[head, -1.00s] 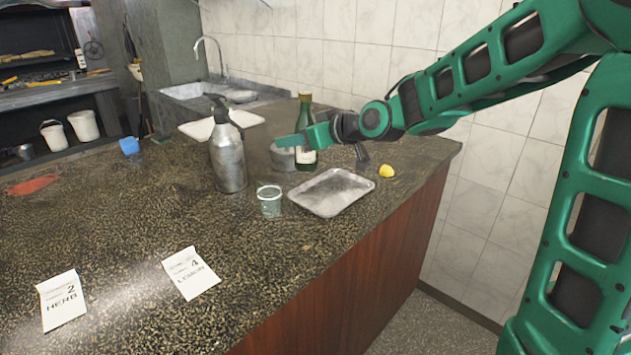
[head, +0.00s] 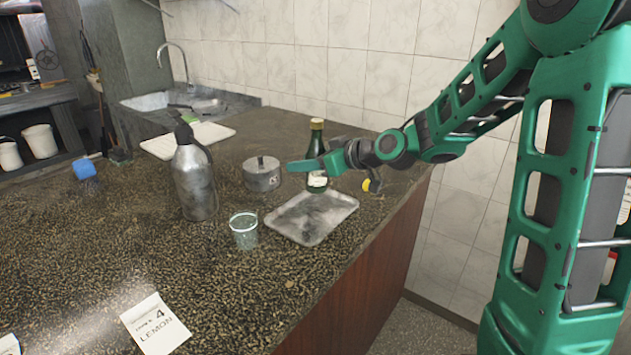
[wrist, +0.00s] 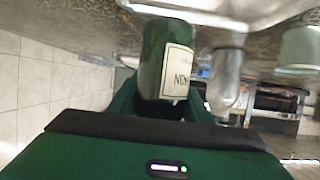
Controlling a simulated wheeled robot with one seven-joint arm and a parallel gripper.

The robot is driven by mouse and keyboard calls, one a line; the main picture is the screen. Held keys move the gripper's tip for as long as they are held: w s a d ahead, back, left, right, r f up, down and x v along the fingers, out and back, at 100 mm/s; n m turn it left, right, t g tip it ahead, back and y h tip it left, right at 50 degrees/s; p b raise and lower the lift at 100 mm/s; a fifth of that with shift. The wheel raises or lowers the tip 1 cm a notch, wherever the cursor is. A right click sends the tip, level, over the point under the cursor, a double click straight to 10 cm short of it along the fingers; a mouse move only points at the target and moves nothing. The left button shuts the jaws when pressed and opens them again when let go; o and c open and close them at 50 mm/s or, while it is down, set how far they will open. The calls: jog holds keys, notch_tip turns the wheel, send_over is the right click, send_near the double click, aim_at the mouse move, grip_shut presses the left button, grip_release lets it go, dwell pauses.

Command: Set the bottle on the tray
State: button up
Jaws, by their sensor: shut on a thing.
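The green glass bottle (head: 317,140) with a gold cap and white label is upright in my gripper (head: 312,166). In the wrist view the bottle (wrist: 168,60) stands between the fingers, its label partly visible. My gripper is shut on it from the right. The metal tray (head: 325,228) lies on the counter, empty as far as I see. The bottle's base shows at the tray's far edge in the head view. I cannot tell whether it is raised or touching there.
A glass (head: 244,232) stands at the tray's left corner. A metal flask (head: 194,180) and a round metal pot (head: 262,175) stand further left. The counter's edge is right of the tray.

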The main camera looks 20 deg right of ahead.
jog(key=shift+d+f, duration=0.65)
jog(key=shift+d, duration=0.35)
jog(key=shift+f, duration=2)
jog(key=o, duration=1.4)
jog(key=shift+s, duration=0.1)
jog(key=shift+o, duration=0.2)
jog(key=v, duration=1.2)
